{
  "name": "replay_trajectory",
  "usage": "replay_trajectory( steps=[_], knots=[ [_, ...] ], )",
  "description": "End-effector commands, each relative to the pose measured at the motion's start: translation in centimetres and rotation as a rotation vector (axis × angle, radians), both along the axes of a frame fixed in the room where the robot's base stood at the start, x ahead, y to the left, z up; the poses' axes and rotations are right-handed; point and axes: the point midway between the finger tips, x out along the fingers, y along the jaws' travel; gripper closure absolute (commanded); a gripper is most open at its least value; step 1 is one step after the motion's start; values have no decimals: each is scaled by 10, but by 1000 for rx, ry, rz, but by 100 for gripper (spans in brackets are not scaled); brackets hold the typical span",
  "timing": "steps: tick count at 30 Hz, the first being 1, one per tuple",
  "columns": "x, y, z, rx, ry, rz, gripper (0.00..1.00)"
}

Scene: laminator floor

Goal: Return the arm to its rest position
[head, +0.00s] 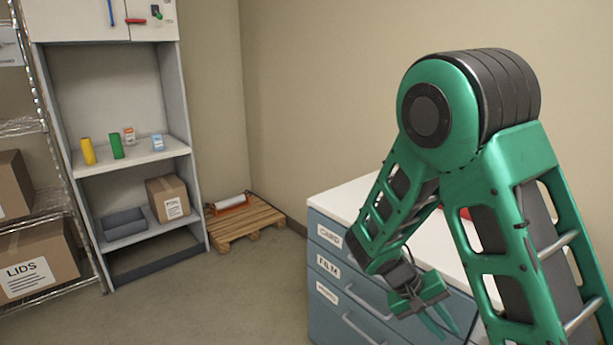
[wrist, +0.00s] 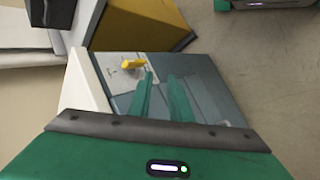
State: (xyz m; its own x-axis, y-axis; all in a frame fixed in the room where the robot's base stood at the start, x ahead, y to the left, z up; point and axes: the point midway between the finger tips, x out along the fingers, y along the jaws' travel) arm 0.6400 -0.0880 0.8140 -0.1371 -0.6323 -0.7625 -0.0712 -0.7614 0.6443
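My green arm rises at the right of the head view, bends at a large elbow joint and reaches down. My gripper (head: 440,318) hangs low in front of the blue drawer cabinet (head: 325,260). In the wrist view my gripper (wrist: 160,76) shows two green fingers set apart with a visible gap. I see nothing held between them. Whether the fingers touch the cabinet cannot be told.
The cabinet's white top (head: 340,198) lies behind my arm. A wooden pallet (head: 245,223) with a roll, an open shelf unit (head: 185,100) and a wire rack (head: 85,245) stand left. The wrist view shows a yellow handle (wrist: 132,64). Floor between is clear.

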Motion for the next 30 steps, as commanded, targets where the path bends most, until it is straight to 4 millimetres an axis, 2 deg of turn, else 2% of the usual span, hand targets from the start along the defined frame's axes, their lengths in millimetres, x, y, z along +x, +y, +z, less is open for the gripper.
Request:
replay_trajectory(
  steps=[1, 6, 15, 23, 30],
  knots=[
    [-7, -11, 11, 39, -6, -39, 82],
    [-34, -38, 42, 160, -16, -140, 82],
    [-91, -74, 92, 360, -70, -282, 82],
    [-147, -90, 127, 507, -151, -366, 82],
    [-196, -91, 150, 608, -238, -409, 82]
  ],
)
